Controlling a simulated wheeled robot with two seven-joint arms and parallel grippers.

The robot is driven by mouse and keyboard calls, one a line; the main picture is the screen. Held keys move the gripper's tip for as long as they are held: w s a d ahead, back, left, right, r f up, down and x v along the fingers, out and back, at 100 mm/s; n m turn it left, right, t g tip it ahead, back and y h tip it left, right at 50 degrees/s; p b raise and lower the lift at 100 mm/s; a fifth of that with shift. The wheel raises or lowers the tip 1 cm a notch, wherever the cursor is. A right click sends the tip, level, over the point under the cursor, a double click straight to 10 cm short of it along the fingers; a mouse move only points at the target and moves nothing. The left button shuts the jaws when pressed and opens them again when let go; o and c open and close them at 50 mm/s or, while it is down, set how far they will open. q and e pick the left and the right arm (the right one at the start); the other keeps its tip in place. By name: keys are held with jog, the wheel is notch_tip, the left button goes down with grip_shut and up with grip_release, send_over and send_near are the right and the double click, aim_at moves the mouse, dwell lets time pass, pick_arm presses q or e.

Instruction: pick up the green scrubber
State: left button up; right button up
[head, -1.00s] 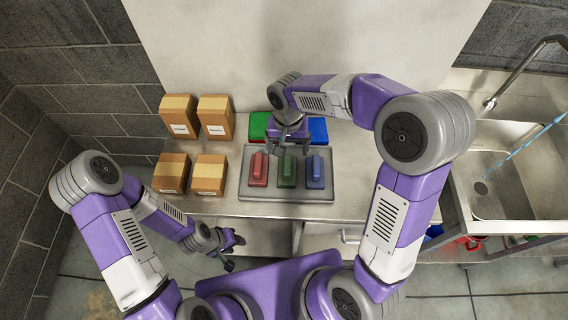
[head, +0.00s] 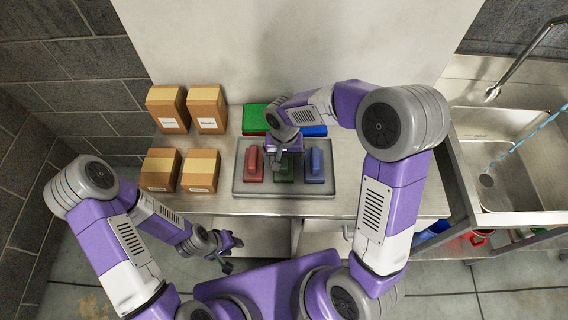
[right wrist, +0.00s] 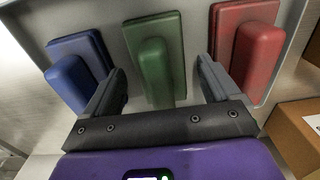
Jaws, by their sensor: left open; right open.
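The green scrubber (right wrist: 157,62) lies in the grey tray (head: 262,189) between the red scrubber (head: 254,165) and the blue scrubber (head: 315,166). In the head view my right gripper (head: 285,163) is over the green scrubber (head: 284,176) and hides much of it. In the right wrist view my right gripper (right wrist: 160,88) is open, with one finger on each side of the green handle and a gap on both sides. Whether the fingers are down at handle height is unclear. My left gripper (head: 232,254) is open and empty, in front of the table, low at left.
A green pad (head: 255,118) and a blue pad (head: 314,131) lie behind the tray. Several cardboard boxes (head: 168,108) stand on the table's left. A sink (head: 515,170) is at right. The table strip right of the tray is partly clear.

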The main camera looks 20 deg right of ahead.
jog(key=shift+f, duration=0.1)
jog(key=shift+c, duration=0.3)
jog(key=c, duration=1.1)
notch_tip(320, 180, up, 9)
jog(key=shift+p, duration=1.1)
jog(key=shift+c, duration=0.2)
jog(key=shift+r, duration=0.55)
